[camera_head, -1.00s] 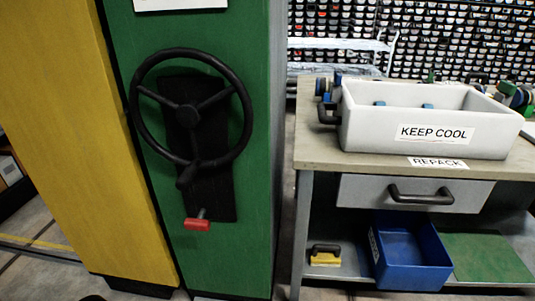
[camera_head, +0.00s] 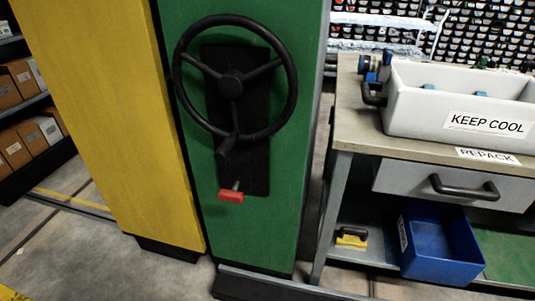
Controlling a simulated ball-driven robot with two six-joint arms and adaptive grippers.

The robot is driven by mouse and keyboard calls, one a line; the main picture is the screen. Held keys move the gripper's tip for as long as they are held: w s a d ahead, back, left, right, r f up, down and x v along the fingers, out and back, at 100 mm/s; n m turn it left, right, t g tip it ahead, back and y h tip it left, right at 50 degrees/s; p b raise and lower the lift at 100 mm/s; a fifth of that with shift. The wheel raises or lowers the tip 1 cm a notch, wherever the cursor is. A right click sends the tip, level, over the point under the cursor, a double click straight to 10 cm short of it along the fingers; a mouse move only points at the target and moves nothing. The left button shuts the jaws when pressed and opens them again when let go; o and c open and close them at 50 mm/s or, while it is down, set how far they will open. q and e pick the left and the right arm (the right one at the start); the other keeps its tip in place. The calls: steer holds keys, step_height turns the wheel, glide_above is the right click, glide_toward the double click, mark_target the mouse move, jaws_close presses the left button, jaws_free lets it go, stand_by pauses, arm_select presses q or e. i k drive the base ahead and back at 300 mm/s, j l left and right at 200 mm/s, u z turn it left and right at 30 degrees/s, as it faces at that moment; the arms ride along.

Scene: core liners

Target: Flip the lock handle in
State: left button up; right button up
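A small red lock handle (camera_head: 231,195) sticks out on a short stem near the bottom of a black plate (camera_head: 257,165) on the green cabinet panel (camera_head: 282,205).
A yellow panel (camera_head: 115,110) stands left of the green one. At right is a workbench (camera_head: 349,118) with a white KEEP COOL bin (camera_head: 425,112), a drawer (camera_head: 410,185) and a blue crate (camera_head: 437,250) below. Shelves with boxes (camera_head: 20,142) stand far left. Floor (camera_head: 110,262) is visible in front.

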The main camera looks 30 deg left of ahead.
mark_target(232, 196)
steer(key=u, duration=1.1)
